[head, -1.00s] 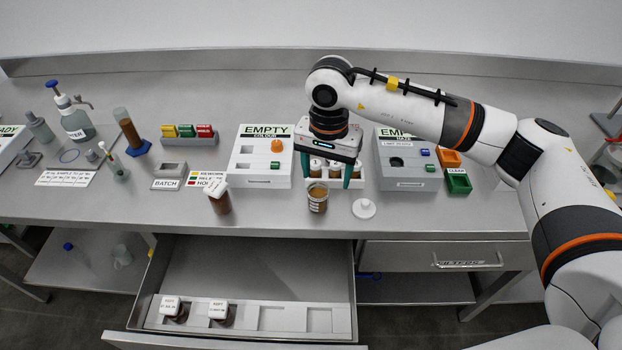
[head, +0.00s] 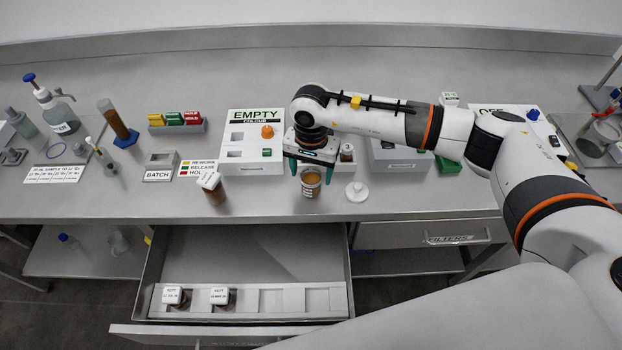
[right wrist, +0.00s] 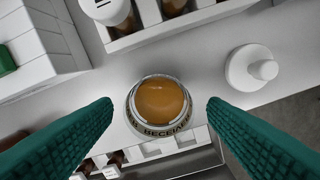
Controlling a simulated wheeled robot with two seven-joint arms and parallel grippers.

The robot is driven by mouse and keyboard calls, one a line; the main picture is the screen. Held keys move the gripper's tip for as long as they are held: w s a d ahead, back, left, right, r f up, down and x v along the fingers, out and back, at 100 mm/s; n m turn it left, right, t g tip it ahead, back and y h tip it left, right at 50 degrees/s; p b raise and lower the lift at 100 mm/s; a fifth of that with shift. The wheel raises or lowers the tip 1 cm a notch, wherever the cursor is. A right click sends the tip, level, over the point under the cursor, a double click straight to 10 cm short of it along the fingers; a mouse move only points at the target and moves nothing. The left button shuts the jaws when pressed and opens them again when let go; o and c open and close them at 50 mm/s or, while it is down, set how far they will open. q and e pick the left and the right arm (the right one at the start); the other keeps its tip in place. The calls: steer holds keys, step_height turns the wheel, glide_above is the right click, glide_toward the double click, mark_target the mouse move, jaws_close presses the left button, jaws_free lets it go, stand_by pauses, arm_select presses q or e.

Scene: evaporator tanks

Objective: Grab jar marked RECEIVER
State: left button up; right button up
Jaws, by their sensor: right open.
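The jar marked RECEIVER (right wrist: 160,106) is an open jar of amber-brown liquid with a pale label band, upright on the bench. In the head view the jar (head: 311,181) stands near the bench's front edge, just below my right gripper (head: 309,173). In the right wrist view my right gripper (right wrist: 160,110) is open, its green fingers apart on either side of the jar, with clear gaps to it. Nothing is held. My left gripper is not in view.
A white lid (head: 357,191) lies right of the jar. A white EMPTY COLOUR box (head: 255,160) stands left behind it. A capped brown jar (head: 212,187) is further left. An open drawer (head: 245,312) below holds two capped jars. A rack of jars (right wrist: 150,32) stands behind the jar.

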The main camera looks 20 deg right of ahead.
steer(key=shift+w+f, duration=0.1)
steer(key=shift+f, duration=1.2)
steer(key=c, duration=1.2)
steer(key=shift+r, duration=0.1)
